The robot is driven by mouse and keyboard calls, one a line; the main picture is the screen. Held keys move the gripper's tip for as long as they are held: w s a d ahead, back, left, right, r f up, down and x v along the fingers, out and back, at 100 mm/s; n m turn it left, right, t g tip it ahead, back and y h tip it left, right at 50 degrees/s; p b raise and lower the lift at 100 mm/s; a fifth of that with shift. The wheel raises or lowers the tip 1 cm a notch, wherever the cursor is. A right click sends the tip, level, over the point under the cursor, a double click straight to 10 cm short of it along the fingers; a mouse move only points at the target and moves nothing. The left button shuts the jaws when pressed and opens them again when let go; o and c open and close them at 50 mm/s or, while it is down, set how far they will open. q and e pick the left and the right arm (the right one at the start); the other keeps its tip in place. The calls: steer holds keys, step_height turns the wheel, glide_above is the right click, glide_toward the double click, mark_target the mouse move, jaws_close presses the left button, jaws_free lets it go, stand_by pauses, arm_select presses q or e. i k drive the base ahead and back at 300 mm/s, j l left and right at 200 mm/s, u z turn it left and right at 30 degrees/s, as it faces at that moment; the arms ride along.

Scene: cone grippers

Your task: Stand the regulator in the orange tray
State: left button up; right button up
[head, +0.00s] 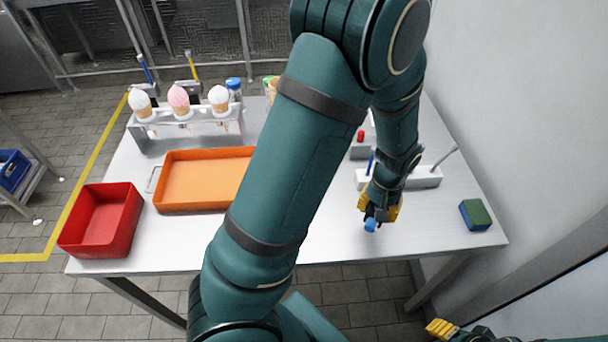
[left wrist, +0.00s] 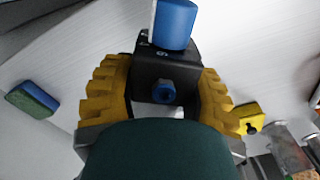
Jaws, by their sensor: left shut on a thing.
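My left gripper (head: 380,208) is over the right part of the table, shut on the regulator. In the left wrist view the regulator is a black body (left wrist: 168,72) with a blue cylinder on top and a blue knob on its near face, between the yellow fingers of my left gripper (left wrist: 163,95). In the head view only its blue end (head: 370,225) shows clearly. The orange tray (head: 160,207) lies left of my arm, which hides its right end; its visible floor is empty. My right gripper (head: 441,328) is at the bottom right, off the table; its opening is unclear.
A red bin (head: 131,222) stands left of the tray. Behind is a rack (head: 143,137) with several ice-cream cones. A white holder (head: 424,178) stands just behind my left gripper. A blue-green sponge (head: 475,214) lies at the right edge. The table's front middle is clear.

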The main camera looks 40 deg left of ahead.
mark_target(222, 198)
steer(key=k+j, duration=0.3)
steer(key=k, duration=0.2)
steer(key=k+j, duration=0.3)
steer(key=k, duration=0.2)
steer(key=k+j, duration=0.35)
steer(key=k, duration=0.15)
